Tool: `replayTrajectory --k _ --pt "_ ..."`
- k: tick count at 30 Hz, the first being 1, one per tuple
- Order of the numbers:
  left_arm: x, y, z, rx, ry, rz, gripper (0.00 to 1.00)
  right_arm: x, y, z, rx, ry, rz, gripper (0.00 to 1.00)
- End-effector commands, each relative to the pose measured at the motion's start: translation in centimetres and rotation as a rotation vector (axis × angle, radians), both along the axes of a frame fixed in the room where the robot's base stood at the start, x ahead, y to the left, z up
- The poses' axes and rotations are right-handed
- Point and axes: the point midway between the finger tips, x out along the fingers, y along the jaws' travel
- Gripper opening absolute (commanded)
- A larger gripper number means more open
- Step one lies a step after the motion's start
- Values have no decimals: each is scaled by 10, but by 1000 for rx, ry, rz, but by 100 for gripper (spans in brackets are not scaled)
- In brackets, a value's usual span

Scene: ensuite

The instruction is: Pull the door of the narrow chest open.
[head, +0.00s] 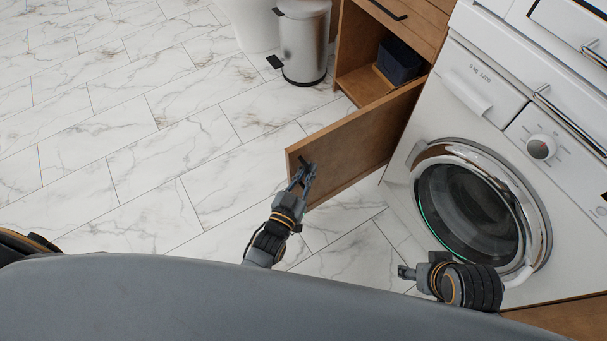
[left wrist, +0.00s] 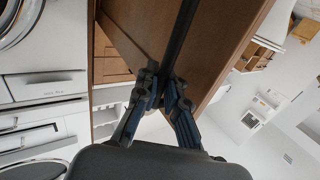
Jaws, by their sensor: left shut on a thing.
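The narrow chest (head: 350,50) is brown wood and stands left of the washing machine. Its door (head: 350,145) is swung out wide, and the chest's inside shows. The door also shows in the left wrist view (left wrist: 218,45). My left gripper (head: 305,172) is at the door's outer edge, shut on the dark door handle (left wrist: 181,35). In the left wrist view its fingers (left wrist: 162,92) close around the bar. My right gripper (head: 403,272) is in front of the washing machine, away from the door; its finger opening cannot be made out.
A dark blue bin (head: 399,62) sits inside the chest. A white washing machine (head: 470,150) with a round glass door stands close to the right of the open door. A metal pedal bin (head: 303,42) stands left of the chest. The marble-tiled floor (head: 130,130) at left is clear.

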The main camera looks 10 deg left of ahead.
Motion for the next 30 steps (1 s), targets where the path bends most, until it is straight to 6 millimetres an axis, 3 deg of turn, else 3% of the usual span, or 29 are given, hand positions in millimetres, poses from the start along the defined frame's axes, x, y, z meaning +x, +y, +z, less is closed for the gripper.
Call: replayTrajectory --k 15,16,19,30 --pt "0 3 -5 4 9 6 0 -3 1 -1 2 8 0 57" --pt "0 3 -5 4 9 6 12 -3 1 -1 2 8 0 57" --pt "0 2 -4 4 7 5 33 -3 1 -2 2 8 -1 57" --pt "-2 0 -1 2 3 2 33 -4 1 -3 3 12 -1 57"
